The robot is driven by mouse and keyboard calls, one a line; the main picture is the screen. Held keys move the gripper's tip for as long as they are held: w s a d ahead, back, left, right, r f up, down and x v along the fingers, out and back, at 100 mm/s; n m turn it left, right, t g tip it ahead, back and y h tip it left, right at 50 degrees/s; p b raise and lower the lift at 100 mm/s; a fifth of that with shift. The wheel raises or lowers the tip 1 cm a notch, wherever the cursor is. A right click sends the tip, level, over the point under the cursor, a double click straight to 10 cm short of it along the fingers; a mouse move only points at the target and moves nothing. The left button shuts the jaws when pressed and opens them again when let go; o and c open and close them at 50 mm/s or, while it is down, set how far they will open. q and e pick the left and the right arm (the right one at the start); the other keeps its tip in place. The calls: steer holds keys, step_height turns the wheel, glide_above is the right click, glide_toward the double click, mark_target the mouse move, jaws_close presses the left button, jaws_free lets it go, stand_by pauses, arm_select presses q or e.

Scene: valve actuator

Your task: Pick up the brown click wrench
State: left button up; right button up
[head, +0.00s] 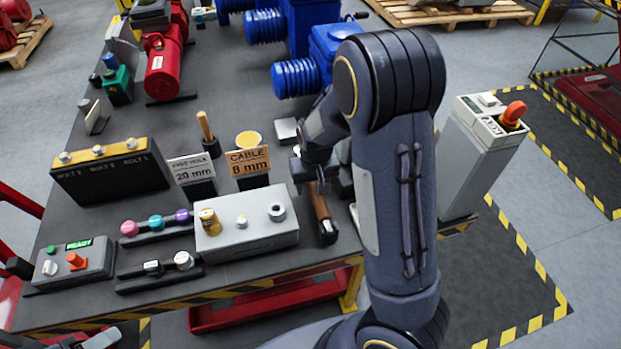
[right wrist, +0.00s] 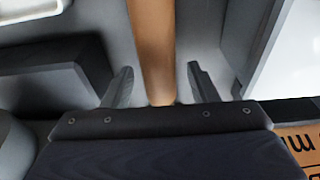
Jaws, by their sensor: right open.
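The brown click wrench (head: 320,204) stands or lies at the right part of the bench, its brown handle just below my right gripper and a dark end toward the front edge. My right gripper (head: 308,180) is over its upper end, partly hidden by my right arm. In the right wrist view the brown handle (right wrist: 154,50) runs between the two open fingers (right wrist: 157,88), with a gap on each side. What seems to be my left gripper (head: 92,340) shows only in part at the lower left edge; its jaws cannot be made out.
A grey block with sockets (head: 247,228) is left of the wrench. The "CABLE 8 mm" sign (head: 248,162) stands behind that block. A grey pedestal with an orange knob (head: 470,165) is right of my arm. Blue motors (head: 297,78) stand farther back.

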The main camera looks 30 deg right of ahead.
steer(key=shift+f, duration=0.2)
steer(key=c, duration=1.1)
jaws_close()
steer(key=shift+r, duration=0.15)
